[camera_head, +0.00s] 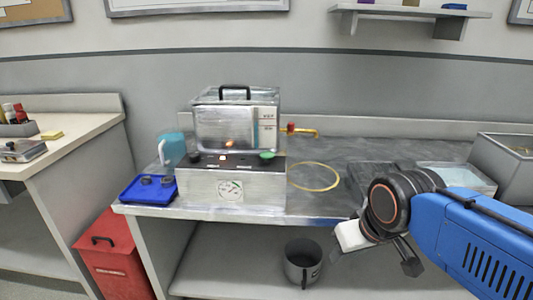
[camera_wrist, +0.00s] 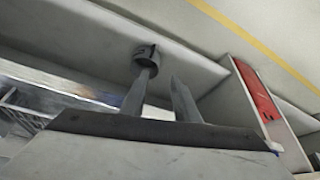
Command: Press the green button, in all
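The green button (camera_head: 267,155) is a round cap on the top right of a metallic box (camera_head: 262,188) on the metal bench. A dark round knob (camera_head: 195,158) sits at the left of the same top face. My gripper (camera_wrist: 163,76) shows two grey fingers apart with nothing between them in the wrist view. In the head view my wrist is at the right, in front of the bench edge, well away from the green button. The fingertips are hard to make out there. The button is not in the wrist view.
A glass-fronted metal case (camera_head: 235,122) with a black handle stands behind the box. A blue tray (camera_head: 148,190) and a blue jug (camera_head: 172,149) are at its left. A yellow ring (camera_head: 313,177) lies at its right. A grey mug (camera_head: 303,263) stands on the lower shelf.

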